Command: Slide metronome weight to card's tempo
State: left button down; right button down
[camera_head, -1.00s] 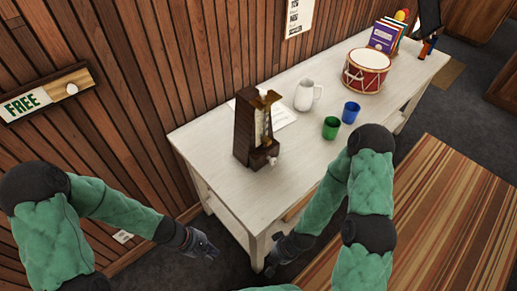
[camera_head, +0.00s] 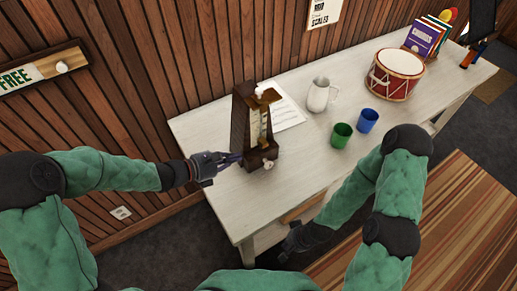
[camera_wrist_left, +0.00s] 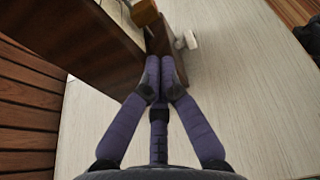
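The dark wooden metronome (camera_head: 241,125) stands upright on the white table, with a pale scale strip (camera_head: 254,124) on its front. A brown block (camera_head: 269,96), seemingly the weight, sits near the top of the strip; a brown block also shows in the left wrist view (camera_wrist_left: 144,13). My left gripper (camera_head: 238,157) is beside the metronome's lower left side, its fingertips (camera_wrist_left: 162,68) close together with nothing clearly between them. Whether they touch the metronome I cannot tell. My right gripper (camera_head: 290,246) is low at the table's front edge, its fingers unclear. A printed sheet (camera_head: 287,112) lies behind the metronome.
A white jug (camera_head: 319,95), green cup (camera_head: 341,135) and blue cup (camera_head: 367,120) stand right of the metronome. A red drum (camera_head: 396,75) and books (camera_head: 428,38) are farther right. The table (camera_head: 215,125) is clear left of the metronome. The wooden wall borders its back.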

aim_at(258, 157)
pick_arm(q)
jog(key=b+x, duration=0.1)
jog(key=x, duration=0.4)
jog(key=b+x, duration=0.1)
jog(key=x, duration=0.1)
jog(key=shift+d+f+b, duration=0.3)
jog(key=shift+f+b, duration=0.05)
jog(key=shift+f, duration=0.05)
jog(key=shift+x, duration=0.9)
jog(key=shift+r, duration=0.1)
jog(key=shift+r, duration=0.1)
